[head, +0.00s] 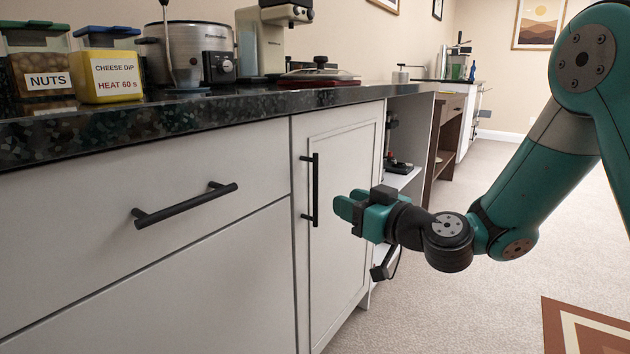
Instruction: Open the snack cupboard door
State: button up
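The cupboard door (345,140) is a narrow off-white panel under the dark counter, to the right of a wide drawer. It looks shut, flush with the cabinet front. No label shows on it. Its black vertical bar handle (315,190) is near its left edge. My gripper (345,208) is teal and black and is in front of the door, to the right of the handle. Its fingertips point left toward the handle and appear apart from it. The gap between the fingers is not clear from this angle, and nothing is seen held.
The drawer (130,200) has a protruding black bar handle (185,205). The dark countertop (200,112) holds a nuts tub (40,75), a cheese dip tub (108,75) and appliances. Open shelves (403,178) stand right of the door. Carpet (440,310) is clear in front.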

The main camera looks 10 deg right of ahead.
aim_at(317, 190)
jog(key=p+x, duration=0.2)
jog(key=x, duration=0.7)
jog(key=shift+w+a, duration=0.3)
grip_shut()
